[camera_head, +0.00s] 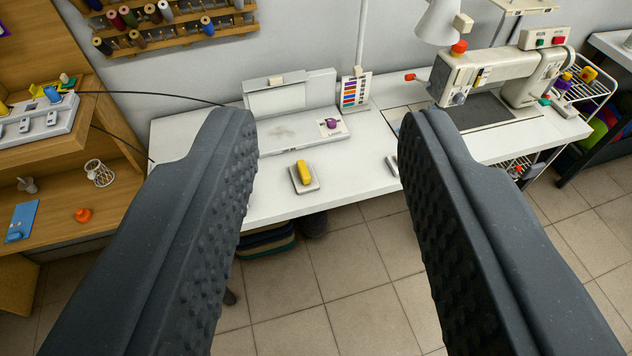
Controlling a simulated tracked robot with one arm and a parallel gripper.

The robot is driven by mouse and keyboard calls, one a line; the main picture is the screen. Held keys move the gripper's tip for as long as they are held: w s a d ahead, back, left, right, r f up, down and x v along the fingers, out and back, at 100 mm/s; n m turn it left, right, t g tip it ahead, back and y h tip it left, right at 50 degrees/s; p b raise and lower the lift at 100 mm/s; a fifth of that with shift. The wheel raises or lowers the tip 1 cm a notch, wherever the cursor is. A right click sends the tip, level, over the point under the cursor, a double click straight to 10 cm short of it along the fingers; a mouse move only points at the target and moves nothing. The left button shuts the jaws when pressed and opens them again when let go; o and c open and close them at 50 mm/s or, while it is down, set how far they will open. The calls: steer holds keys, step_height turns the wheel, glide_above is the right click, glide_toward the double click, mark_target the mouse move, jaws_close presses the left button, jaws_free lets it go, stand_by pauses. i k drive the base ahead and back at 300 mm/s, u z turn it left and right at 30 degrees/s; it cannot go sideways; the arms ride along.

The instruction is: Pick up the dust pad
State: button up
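A small flat grey pad with a yellow grip on top (304,178) lies near the front edge of the white table (280,208). It looks like the dust pad, though I cannot be certain. My gripper (330,120) is open and empty, its two dark, studded fingers wide apart. The pad shows between the fingers, nearer the left one, and appears well beyond them, untouched. A small grey item (392,165) is partly hidden behind the right finger.
A sewing machine (505,75) stands at the right of the table. A white device with a raised back panel (290,105) stands behind the pad. A wooden desk (130,205) is at left, thread racks (170,35) above. Tiled floor (330,285) lies open in front.

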mark_target(303, 176)
steer(key=z, duration=1.25)
steer(key=i, duration=1.05)
steer(key=u, duration=1.8)
steer(key=k, duration=0.5)
steer(key=u, duration=0.2)
steer(key=i, duration=0.5)
steer(key=z, duration=0.15)
